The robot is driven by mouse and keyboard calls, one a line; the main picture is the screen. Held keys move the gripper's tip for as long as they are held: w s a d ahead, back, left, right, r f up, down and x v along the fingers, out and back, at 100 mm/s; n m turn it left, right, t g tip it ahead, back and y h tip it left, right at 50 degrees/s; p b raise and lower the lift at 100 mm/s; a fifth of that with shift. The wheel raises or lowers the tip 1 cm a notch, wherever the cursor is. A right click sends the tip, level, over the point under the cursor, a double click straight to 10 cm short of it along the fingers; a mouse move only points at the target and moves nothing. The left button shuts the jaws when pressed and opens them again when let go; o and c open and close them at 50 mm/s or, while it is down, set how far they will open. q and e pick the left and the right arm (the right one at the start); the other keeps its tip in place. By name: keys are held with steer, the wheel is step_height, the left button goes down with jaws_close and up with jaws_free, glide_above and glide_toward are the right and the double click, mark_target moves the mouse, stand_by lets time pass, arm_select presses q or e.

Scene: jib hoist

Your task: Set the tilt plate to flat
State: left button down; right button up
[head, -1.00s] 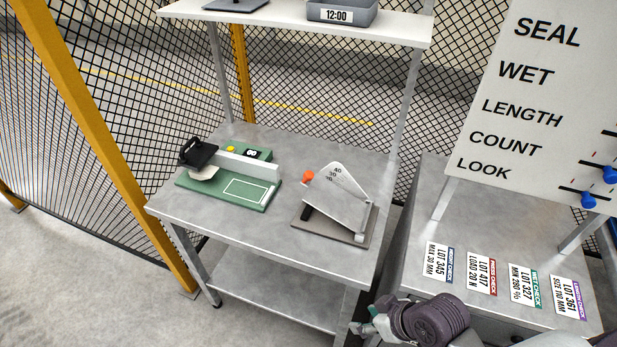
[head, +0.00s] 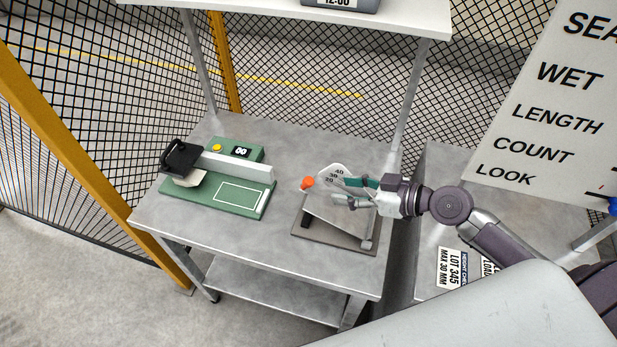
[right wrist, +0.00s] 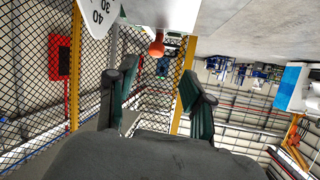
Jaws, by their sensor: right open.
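The tilt plate (head: 336,214) is a grey plate on a dark base (head: 350,242) on the metal table. It stands tilted, its left end raised. An orange knob (head: 307,183) sits at that raised end, beside a white scale (head: 337,170) marked 20, 30, 40. My right gripper (head: 341,192) is open and empty over the plate, to the right of the knob, its fingers pointing left and partly covering the scale. In the right wrist view the orange knob (right wrist: 156,47) shows beyond and between the open fingers (right wrist: 160,88), apart from them. My left gripper is not in view.
A green device (head: 228,192) with a black handle (head: 180,155) and a white rail stands left on the table (head: 240,245). A shelf (head: 400,18) hangs above the table's back. A lettered board (head: 545,110) stands at right. Wire fence lies behind.

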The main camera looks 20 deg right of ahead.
mark_target(313, 183)
steer(key=x, duration=0.2)
steer(key=p+x, duration=0.1)
steer(key=x, duration=0.1)
steer(key=shift+w+r, duration=0.1)
steer(key=shift+w, duration=0.35)
steer(key=p+x, duration=0.1)
steer(key=x, duration=0.4)
steer(key=shift+w+a+f+p, duration=0.1)
steer(key=shift+a+f+p, duration=0.05)
steer(key=shift+f+p, duration=0.15)
steer(key=shift+w+a+f, duration=0.2)
steer(key=shift+w, duration=0.05)
steer(key=c, duration=0.8)
jaws_close()
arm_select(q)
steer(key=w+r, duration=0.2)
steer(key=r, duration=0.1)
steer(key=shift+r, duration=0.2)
